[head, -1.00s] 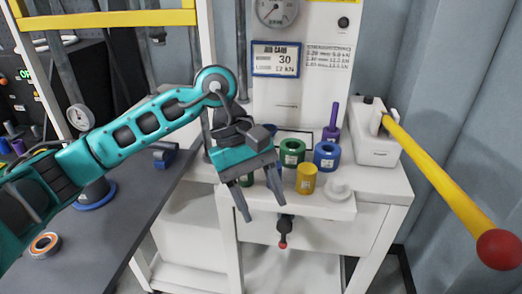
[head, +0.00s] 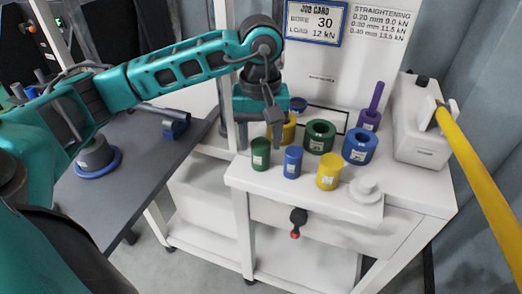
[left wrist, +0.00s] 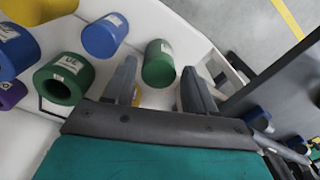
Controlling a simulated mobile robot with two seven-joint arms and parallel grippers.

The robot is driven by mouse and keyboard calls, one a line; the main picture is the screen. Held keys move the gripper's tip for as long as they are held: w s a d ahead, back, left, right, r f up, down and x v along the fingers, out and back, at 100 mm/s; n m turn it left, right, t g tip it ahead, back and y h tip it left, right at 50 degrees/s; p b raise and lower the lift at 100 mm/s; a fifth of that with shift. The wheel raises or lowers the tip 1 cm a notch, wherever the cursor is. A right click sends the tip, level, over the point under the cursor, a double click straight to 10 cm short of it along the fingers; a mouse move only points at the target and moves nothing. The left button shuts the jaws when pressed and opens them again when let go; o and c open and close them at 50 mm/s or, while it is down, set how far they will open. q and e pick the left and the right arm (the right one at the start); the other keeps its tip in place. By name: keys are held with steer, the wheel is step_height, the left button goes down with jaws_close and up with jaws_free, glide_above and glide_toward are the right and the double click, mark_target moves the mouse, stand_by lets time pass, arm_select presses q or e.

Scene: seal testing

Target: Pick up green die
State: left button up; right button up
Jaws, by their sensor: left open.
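A solid green cylinder (head: 261,153) stands upright near the left front edge of the white bench top (head: 300,187). A green ring with a central hole (head: 319,136) stands behind it to the right. I cannot tell for sure which is the green die. My left gripper (head: 258,140) is open and empty, pointing down just above the green cylinder. In the left wrist view, the green cylinder (left wrist: 158,65) appears between the spread fingers (left wrist: 159,68), and the green ring (left wrist: 65,78) lies to their left. My right gripper is not in view.
A blue cylinder (head: 293,162) stands close to the right of the green one. A white press with a yellow lever (head: 474,170) is at the right.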

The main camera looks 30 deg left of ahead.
mark_target(261, 146)
arm_select(q)
steer(key=shift+w+f, duration=0.1)
steer(key=shift+f, duration=2.6)
steer(key=c, duration=0.9)
steer(key=shift+c, duration=0.5)
steer(key=shift+r, duration=0.1)
